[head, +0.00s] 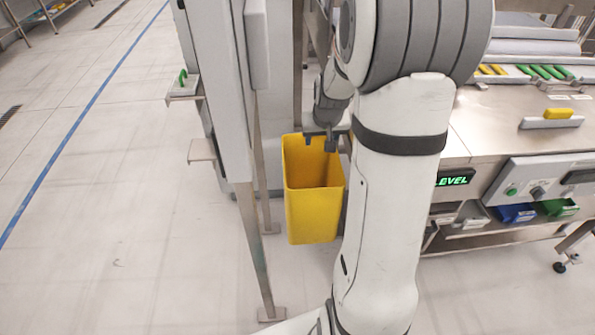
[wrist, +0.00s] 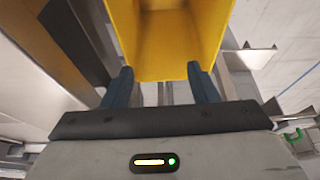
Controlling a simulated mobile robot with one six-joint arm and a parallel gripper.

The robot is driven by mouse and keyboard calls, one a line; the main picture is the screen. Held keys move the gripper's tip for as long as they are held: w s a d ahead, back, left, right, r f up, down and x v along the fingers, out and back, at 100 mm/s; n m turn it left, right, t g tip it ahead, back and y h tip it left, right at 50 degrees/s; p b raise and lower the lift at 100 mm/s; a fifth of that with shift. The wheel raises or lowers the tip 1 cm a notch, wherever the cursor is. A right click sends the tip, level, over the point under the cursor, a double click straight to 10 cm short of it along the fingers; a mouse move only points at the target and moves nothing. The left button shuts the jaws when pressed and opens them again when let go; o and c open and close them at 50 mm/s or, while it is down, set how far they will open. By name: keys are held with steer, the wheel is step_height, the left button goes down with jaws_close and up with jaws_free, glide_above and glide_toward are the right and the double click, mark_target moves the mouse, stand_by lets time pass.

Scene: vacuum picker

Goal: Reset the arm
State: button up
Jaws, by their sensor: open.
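My gripper (head: 320,143) hangs over the rim of a tall yellow bin (head: 313,212) in the head view. In the wrist view my gripper (wrist: 162,85) has its two dark fingers apart with nothing between them. The yellow bin (wrist: 170,45) shows beyond the fingertips, and its inside that I can see is empty. My arm stands in the middle of the head view and covers part of the bench and the bin's right side.
A steel bench (head: 490,130) with a control panel (head: 540,185) stands right. A yellow item (head: 559,113) lies on it. Blue (head: 516,213) and green (head: 558,207) bins sit below. A grey cabinet (head: 215,90) stands left of the bin. The floor (head: 110,220) at left is clear.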

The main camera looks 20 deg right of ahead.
steer(key=shift+r, duration=0.1)
steer(key=s+a+r+n+p, duration=0.1)
steer(key=s+a+r+p, duration=0.3)
steer(key=s+a+r, duration=0.3)
steer(key=s+a+r+n+g+y+p, duration=0.1)
steer(key=s+a+r+p, duration=0.4)
steer(key=s, duration=1)
steer(key=a+r+n, duration=0.1)
steer(key=a+r, duration=0.2)
steer(key=r, duration=0.2)
steer(key=shift+s+a+r+g, duration=0.15)
steer(key=shift+s+r+g, duration=0.05)
steer(key=shift+r+g, duration=0.1)
steer(key=shift+c, duration=0.3)
